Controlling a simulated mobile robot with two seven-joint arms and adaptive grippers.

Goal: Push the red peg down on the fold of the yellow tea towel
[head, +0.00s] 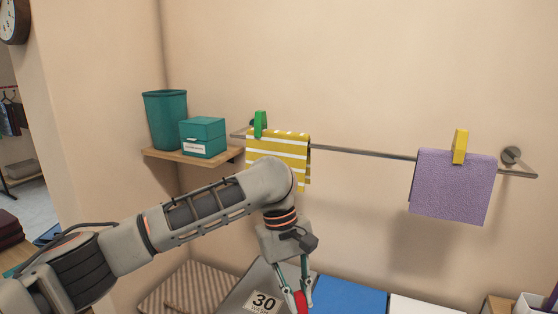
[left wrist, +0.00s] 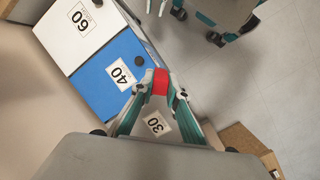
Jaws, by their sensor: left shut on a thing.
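My left gripper (head: 301,291) is low in front of the rail, shut on a red peg (head: 301,301). The left wrist view shows the red peg (left wrist: 160,82) between both fingertips. The yellow tea towel (head: 278,149), with white stripes, hangs folded over the left part of the rail. A green peg (head: 260,124) sits upright on its fold near the left end. The held peg is well below the towel, apart from it. My right gripper (left wrist: 190,24) shows partly at the top of the left wrist view, its fingers apart.
A purple towel (head: 452,187) with a yellow peg (head: 460,146) hangs at the rail's (head: 365,152) right. A shelf (head: 190,157) with a teal bin (head: 165,119) and box (head: 203,137) is left of the yellow towel. Labelled hampers, including a blue one (left wrist: 108,77), stand below.

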